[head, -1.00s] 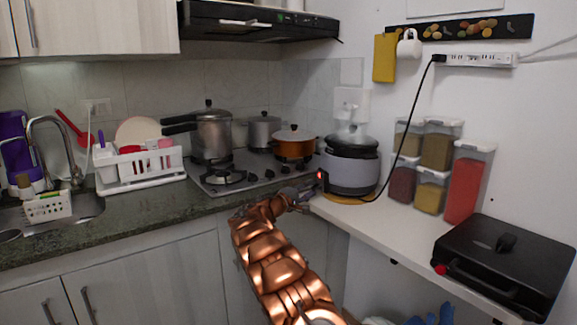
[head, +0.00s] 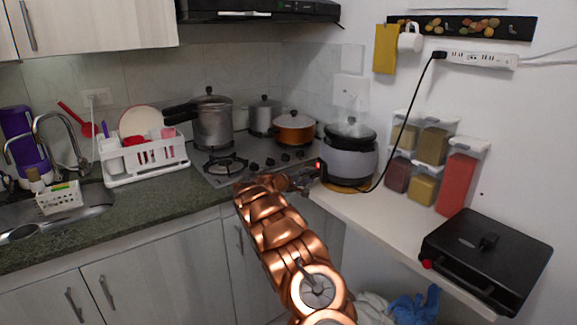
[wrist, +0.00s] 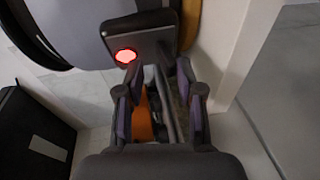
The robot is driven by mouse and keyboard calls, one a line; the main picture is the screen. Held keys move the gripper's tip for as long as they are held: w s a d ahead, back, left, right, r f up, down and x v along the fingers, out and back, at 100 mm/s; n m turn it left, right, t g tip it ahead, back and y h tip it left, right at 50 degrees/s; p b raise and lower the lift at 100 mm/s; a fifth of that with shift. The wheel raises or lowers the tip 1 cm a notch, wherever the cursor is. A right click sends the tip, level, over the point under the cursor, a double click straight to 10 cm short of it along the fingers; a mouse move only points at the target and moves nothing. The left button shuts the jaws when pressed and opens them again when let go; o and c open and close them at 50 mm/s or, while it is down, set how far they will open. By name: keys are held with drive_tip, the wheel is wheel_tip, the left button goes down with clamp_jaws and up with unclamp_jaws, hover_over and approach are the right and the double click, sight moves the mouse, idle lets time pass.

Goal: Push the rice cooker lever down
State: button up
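The rice cooker (head: 348,164) is grey with a black lid and stands on a yellow round mat (head: 345,187) at the counter's corner. Its dark front panel (wrist: 150,36) carries a lit red light (wrist: 125,57) in the wrist view; the light also shows in the head view (head: 319,166). I cannot make out the lever. My gripper (head: 306,178) is at the panel, close to the light. In the wrist view my gripper (wrist: 165,88) has its two fingers apart, with nothing clearly held between them. The left fingertip is near or against the panel's lower edge; contact is unclear.
A black appliance (head: 485,262) lies on the white counter (head: 375,212) at right. Spice dispensers (head: 457,184) stand against the wall. A black cord (head: 412,120) runs from the cooker to a power strip (head: 480,59). The stove (head: 225,174) with several pots is left of the cooker.

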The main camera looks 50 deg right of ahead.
drive_tip(key=shift+r+y+p, duration=0.5)
drive_tip(key=shift+r+p, duration=0.1)
drive_tip(key=shift+p, duration=1.6)
drive_tip(key=y+p, duration=0.1)
drive_tip(key=p, duration=0.4)
drive_tip(key=shift+d+r+m+t+p, duration=0.1)
drive_tip(key=shift+d+m+t+p, duration=0.05)
drive_tip(key=shift+m+t+p, duration=0.2)
drive_tip(key=shift+a+b, duration=0.4)
drive_tip(key=shift+b, duration=0.15)
drive_tip(key=s+a+r+y, duration=0.1)
drive_tip(key=s+a+r, duration=0.2)
drive_tip(key=a, duration=0.5)
drive_tip(key=s+a+r+m+g+y+b, duration=0.1)
drive_tip(key=s+a+r, duration=0.3)
drive_tip(key=a, duration=0.4)
drive_tip(key=s+a+r+m+g+y+b, duration=0.1)
drive_tip(key=s+a+r, duration=0.2)
drive_tip(key=a+r, duration=0.2)
drive_tip(key=shift+s+a+y, duration=0.25)
drive_tip(key=shift+a+y, duration=0.05)
drive_tip(key=shift+a, duration=1.2)
